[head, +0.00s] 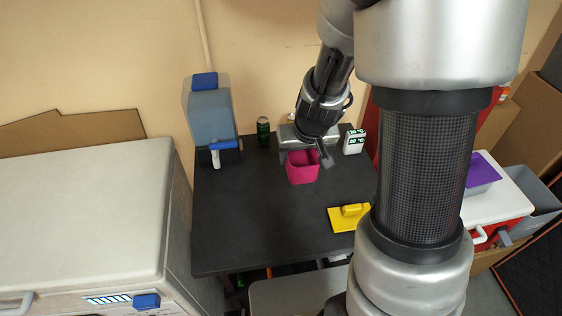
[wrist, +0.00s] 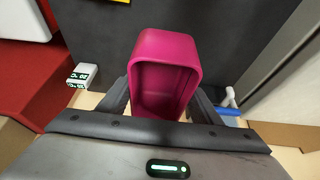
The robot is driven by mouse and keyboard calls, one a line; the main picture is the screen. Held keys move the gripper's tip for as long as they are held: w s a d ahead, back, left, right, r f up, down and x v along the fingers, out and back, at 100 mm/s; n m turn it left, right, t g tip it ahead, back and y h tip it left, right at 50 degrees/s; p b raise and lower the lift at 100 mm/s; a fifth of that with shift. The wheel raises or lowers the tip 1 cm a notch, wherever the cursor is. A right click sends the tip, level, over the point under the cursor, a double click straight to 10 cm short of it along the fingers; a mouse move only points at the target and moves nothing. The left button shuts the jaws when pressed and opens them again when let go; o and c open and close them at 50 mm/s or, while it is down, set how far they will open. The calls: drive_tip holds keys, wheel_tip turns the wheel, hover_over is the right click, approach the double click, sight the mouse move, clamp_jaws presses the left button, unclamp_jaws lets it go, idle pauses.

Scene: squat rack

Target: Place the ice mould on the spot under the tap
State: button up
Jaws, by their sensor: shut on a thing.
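The ice mould, a deep pink open box (head: 302,170), is at the middle of the dark table in the head view. It also fills the centre of the wrist view (wrist: 165,75), its open side facing that camera. My gripper (head: 322,158) is shut on it, with a finger on either side in the wrist view. I cannot tell whether the mould touches the table. The tap (head: 216,152), white with a blue top, is on the front of a water dispenser (head: 210,108) to the left of the mould. The table under the tap looks empty.
A dark can (head: 263,130) stands right of the dispenser. A yellow board with a yellow item (head: 340,220) lies front right. The dark table (head: 240,215) is clear at front left.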

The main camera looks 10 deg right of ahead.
drive_tip(key=b, duration=1.3)
hover_over(300, 191)
drive_tip(key=s, duration=0.2)
wheel_tip(300, 191, down, 10)
wheel_tip(300, 191, down, 10)
drive_tip(key=b, duration=0.4)
drive_tip(key=shift+w+a+r, duration=0.1)
drive_tip(key=shift+f, duration=0.2)
drive_tip(key=o, duration=1.2)
